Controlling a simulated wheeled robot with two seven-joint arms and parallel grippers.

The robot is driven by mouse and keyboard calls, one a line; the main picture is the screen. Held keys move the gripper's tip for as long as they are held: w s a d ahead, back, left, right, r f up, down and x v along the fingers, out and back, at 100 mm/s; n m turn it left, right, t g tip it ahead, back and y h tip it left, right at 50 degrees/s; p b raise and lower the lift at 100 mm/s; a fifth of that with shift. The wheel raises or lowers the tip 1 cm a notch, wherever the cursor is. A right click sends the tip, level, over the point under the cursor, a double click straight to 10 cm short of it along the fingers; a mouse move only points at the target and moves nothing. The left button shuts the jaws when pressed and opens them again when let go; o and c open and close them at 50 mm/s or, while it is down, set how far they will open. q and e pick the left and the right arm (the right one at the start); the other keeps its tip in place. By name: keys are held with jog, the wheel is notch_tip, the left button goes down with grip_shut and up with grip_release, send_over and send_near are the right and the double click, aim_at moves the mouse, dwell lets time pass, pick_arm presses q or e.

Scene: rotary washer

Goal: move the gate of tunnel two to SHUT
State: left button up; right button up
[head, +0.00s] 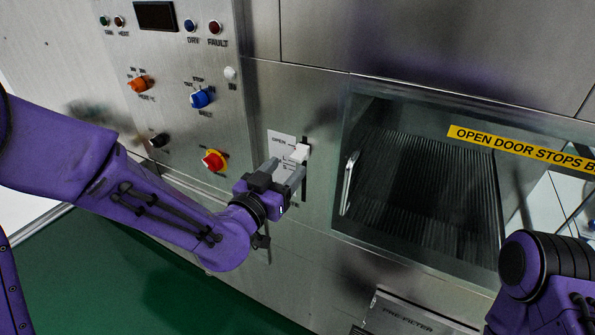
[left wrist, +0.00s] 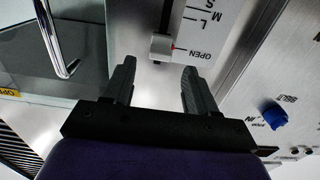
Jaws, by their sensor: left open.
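The gate lever is a white block-shaped knob (head: 302,152) on a vertical slot beside a white scale plate (head: 280,141). In the left wrist view the knob (left wrist: 161,46) has a red pointer at the OPEN mark, with L, M and S further along the plate (left wrist: 205,28). No tunnel number is readable. My left gripper (head: 284,168) is open in front of the panel. In the left wrist view its two fingers (left wrist: 158,70) are spread, with the knob just beyond the gap between their tips. The fingers partly hide the lower scale in the head view. My right gripper is out of view.
Right of the slot is a recessed window with a metal handle (head: 349,183) and a yellow warning strip (head: 520,147). To the left are a blue selector (head: 202,98), an orange knob (head: 140,84) and a red-yellow knob (head: 214,160). A pre-filter panel (head: 405,313) sits below.

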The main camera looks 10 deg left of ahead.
aim_at(295, 158)
pick_arm(q)
jog(key=x, duration=0.6)
jog(key=shift+w+d+r, duration=0.1)
jog(key=shift+w, duration=0.1)
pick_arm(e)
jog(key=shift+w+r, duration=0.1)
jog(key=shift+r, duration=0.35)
pick_arm(q)
jog(key=shift+s, duration=0.1)
